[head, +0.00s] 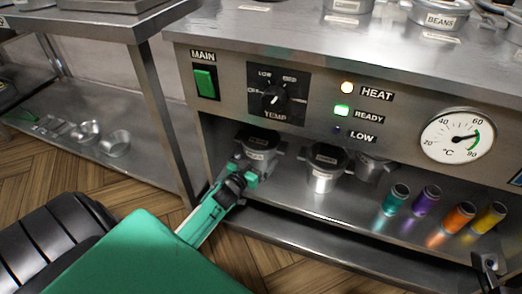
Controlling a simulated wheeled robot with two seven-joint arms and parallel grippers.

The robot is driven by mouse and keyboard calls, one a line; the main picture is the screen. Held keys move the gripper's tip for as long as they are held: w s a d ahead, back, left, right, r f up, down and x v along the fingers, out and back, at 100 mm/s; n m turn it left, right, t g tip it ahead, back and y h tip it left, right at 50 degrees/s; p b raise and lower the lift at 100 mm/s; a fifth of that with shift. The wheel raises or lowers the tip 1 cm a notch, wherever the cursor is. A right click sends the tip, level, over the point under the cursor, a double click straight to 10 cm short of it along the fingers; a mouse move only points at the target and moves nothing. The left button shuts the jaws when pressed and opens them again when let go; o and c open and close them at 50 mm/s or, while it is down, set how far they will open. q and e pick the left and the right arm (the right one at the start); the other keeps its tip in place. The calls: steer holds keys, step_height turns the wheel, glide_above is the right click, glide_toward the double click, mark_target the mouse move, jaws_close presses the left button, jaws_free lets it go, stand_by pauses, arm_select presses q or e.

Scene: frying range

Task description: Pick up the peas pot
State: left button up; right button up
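Three lidded metal pots stand on the shelf under the control panel: a left pot (262,148), a middle pot (325,172) and a right pot (371,168) partly hidden behind it. Their labels are too small to read, so I cannot tell which is the peas pot. My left gripper (242,175), green and black, is at the front left of the left pot and covers its lower part. Its fingertips overlap the pot, and I cannot tell whether they hold it. A dark piece at the lower right edge may be my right gripper (490,267).
Teal, purple, orange and yellow cylinders (427,198) stand to the right on the shelf. A pot labelled BEANS (440,20) is on the counter above. The panel's underside (300,118) overhangs the pots. A table leg (167,120) stands left of my arm.

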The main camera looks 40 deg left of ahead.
arm_select(q)
steer(key=c, duration=1.3)
steer(key=shift+r, duration=0.15)
steer(key=shift+c, duration=0.3)
steer(key=shift+p, duration=0.4)
